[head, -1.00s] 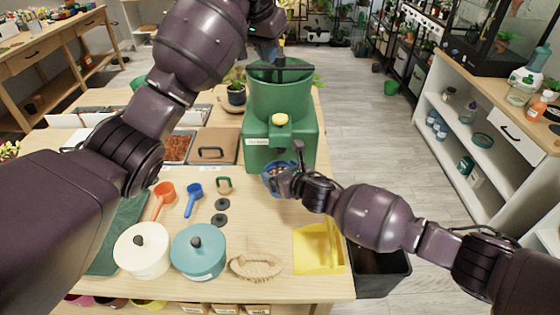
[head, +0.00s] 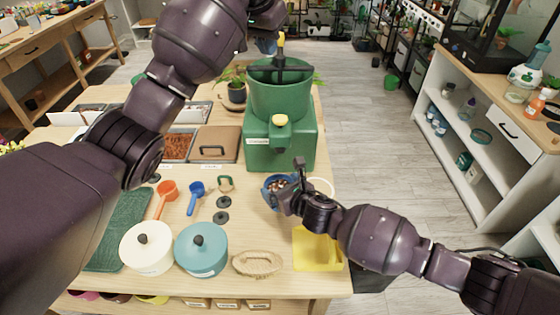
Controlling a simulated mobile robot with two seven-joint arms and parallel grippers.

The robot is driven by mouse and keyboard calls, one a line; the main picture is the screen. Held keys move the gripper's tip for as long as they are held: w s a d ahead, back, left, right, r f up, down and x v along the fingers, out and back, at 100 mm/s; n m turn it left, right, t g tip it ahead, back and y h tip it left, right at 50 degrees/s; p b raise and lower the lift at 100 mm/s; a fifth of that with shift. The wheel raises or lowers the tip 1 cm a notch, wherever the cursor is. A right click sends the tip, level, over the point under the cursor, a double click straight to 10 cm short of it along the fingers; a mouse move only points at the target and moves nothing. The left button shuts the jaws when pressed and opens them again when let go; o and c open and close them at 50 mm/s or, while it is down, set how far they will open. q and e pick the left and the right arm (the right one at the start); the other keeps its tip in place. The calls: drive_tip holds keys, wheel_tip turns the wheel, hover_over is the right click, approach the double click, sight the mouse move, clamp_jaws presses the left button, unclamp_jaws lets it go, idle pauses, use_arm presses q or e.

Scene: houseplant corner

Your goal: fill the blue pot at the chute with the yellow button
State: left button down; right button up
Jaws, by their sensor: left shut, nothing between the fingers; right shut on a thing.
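The green chute machine (head: 280,145) stands at the back of the table. Its yellow button (head: 280,119) is on the front ledge below the round hopper, which has a dark crossbar and a yellow-tipped post (head: 281,42). The blue pot (head: 267,190) is low in front of the machine, with brown and pale bits showing inside. My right gripper (head: 285,194) is shut on the pot's near right side; its fingertips are partly hidden. My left gripper (head: 266,42) is shut and empty, beyond the hopper's upper left in the picture, partly hidden by its own arm.
A pale round saucer (head: 321,187) lies right of the pot, partly behind my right arm. A yellow tray (head: 316,250), a woven basket (head: 257,263), a teal lidded pot (head: 201,251) and a cream one (head: 146,247) stand nearer.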

drive_tip(key=shift+s, duration=2.15)
drive_tip(key=shift+r, duration=0.15)
